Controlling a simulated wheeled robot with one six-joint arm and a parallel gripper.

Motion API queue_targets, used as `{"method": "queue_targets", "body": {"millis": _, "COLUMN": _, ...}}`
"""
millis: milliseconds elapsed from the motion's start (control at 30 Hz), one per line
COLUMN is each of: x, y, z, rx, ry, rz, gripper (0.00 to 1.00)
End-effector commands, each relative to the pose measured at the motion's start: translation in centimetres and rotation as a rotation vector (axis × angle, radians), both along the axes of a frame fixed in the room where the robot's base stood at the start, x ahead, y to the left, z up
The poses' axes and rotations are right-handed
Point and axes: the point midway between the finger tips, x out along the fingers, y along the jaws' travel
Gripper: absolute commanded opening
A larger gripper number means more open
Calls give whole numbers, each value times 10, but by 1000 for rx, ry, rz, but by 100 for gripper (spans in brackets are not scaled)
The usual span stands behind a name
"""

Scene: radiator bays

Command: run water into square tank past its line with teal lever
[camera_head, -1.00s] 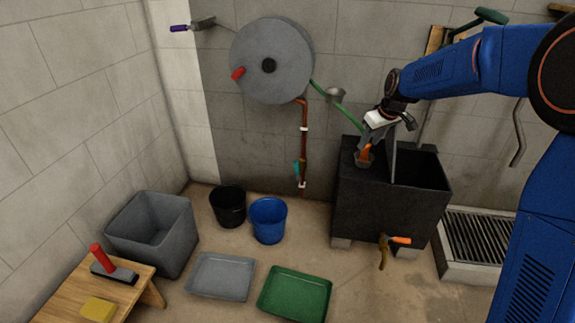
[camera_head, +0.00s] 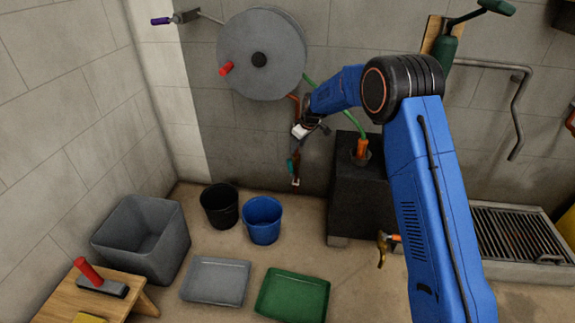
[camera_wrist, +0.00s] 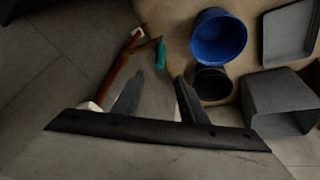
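The teal lever (camera_head: 292,164) sits on the copper pipe (camera_head: 297,176) below the hose reel; it also shows in the wrist view (camera_wrist: 160,54), beside the pipe. My gripper (camera_head: 300,146) is close to the lever; in the wrist view (camera_wrist: 158,82) its fingers are apart and empty, with the lever beyond the tips, not touching. The dark square tank (camera_head: 348,205) stands to the right, with its opening mostly hidden by my arm. Its line and water level cannot be seen. The orange hose nozzle (camera_head: 361,149) stands in a holder at the tank's rim, its green hose (camera_head: 350,126) running up behind my arm.
The hose reel (camera_head: 262,50) with a red knob is above. A black bucket (camera_head: 220,206), a blue bucket (camera_head: 262,220), a grey bin (camera_head: 140,237) and two trays stand on the floor. An orange-handled tap (camera_head: 383,247) sticks out from the tank's front.

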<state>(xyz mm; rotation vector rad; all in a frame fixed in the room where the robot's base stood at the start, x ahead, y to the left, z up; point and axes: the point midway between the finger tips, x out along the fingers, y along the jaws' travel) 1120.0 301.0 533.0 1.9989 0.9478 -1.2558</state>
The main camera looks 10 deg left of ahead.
Motion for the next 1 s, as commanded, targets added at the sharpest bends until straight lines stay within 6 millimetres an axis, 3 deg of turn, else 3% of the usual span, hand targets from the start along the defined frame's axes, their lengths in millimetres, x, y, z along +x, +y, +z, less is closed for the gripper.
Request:
{"method": "queue_targets", "body": {"millis": 700, "x": 35, "y": 30, "z": -111, "rx": -1, "ry": 3, "rz": 0, "gripper": 39}}
{"method": "queue_targets", "body": {"millis": 1000, "x": 47, "y": 40, "z": -146, "rx": -1, "ry": 1, "rz": -1, "gripper": 39}}
